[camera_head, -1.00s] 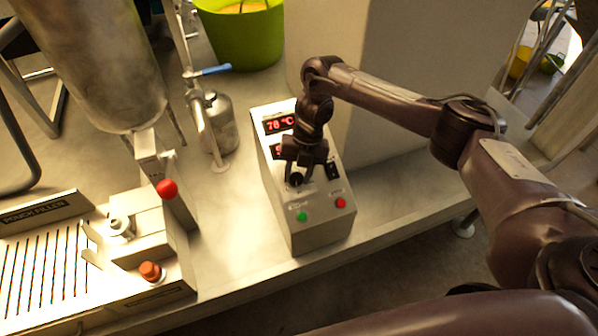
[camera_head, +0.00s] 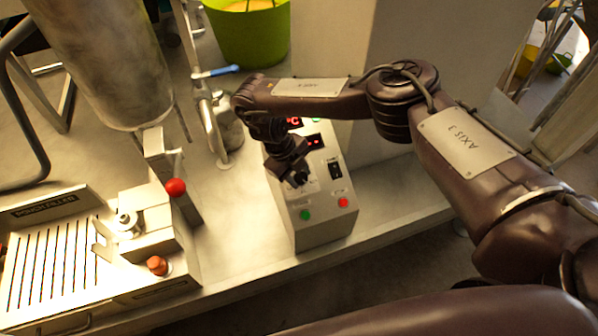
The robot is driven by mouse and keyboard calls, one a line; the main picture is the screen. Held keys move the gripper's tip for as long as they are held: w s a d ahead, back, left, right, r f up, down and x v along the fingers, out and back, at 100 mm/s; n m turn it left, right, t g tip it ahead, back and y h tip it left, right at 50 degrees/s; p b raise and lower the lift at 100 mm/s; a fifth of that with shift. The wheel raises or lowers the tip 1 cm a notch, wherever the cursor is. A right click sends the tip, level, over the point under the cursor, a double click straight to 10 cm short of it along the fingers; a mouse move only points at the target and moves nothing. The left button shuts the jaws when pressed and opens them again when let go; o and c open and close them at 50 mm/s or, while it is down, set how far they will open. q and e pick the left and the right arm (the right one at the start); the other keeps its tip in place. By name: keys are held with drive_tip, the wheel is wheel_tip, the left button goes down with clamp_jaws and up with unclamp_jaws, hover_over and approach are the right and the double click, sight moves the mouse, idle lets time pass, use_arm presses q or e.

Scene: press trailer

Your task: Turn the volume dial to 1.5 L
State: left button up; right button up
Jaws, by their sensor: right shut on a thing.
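The control box (camera_head: 322,232) stands on the steel counter, with two red displays at its top. The lower display (camera_head: 314,141) shows in part, and its reading is too small to tell. My left gripper is not in view.
A black switch (camera_head: 336,169), a green button (camera_head: 306,215) and a red button (camera_head: 343,203) sit close to the dial. Left are a pouch filler (camera_head: 60,255), a red-knobbed lever (camera_head: 176,187) and a steel tank. A blue-handled valve (camera_head: 216,71) stands behind.

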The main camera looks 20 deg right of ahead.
drive_tip(key=n+t+h, duration=0.1)
drive_tip(key=n, duration=0.1)
drive_tip(key=n+t+h, duration=0.1)
drive_tip(key=n, duration=0.2)
drive_tip(key=shift+s+a+f+h+b, duration=0.1)
drive_tip(key=shift+s+a+h+b, duration=0.1)
drive_tip(key=shift+h+b, duration=0.15)
drive_tip(key=shift+t, duration=0.3)
drive_tip(key=o, duration=1)
drive_tip(key=shift+a+r, duration=0.15)
drive_tip(key=shift+r, duration=0.1)
drive_tip(key=s+a+b, duration=0.3)
drive_tip(key=a+b, duration=0.1)
drive_tip(key=a, duration=0.8)
drive_tip(key=shift+r, duration=0.25)
